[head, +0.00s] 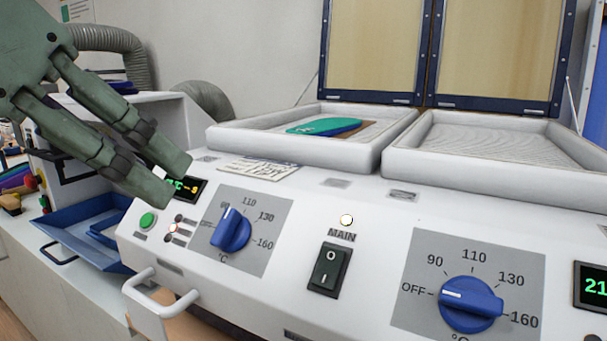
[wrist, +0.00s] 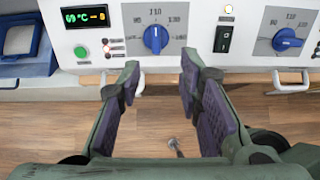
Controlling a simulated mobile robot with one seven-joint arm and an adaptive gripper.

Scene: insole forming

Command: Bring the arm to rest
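My gripper (head: 165,178) is at the upper left of the head view, in front of the machine's left end. In the wrist view my gripper (wrist: 158,78) shows two separated fingers with purple pads and nothing between them. It points at the white forming machine (head: 330,205), apart from its panel as far as the wrist view shows. The left blue dial (head: 231,230) and right blue dial (head: 470,304) are on the front panel, with the black main switch (head: 329,270) between them. A green insole (head: 325,126) lies in the left tray (head: 290,150).
The right tray (head: 500,190) looks empty, and both framed lids (head: 375,50) stand raised. White handles (head: 160,305) stick out from the front. A blue bin (head: 85,235) sits at the left. Wooden floor (wrist: 60,125) is clear below the gripper.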

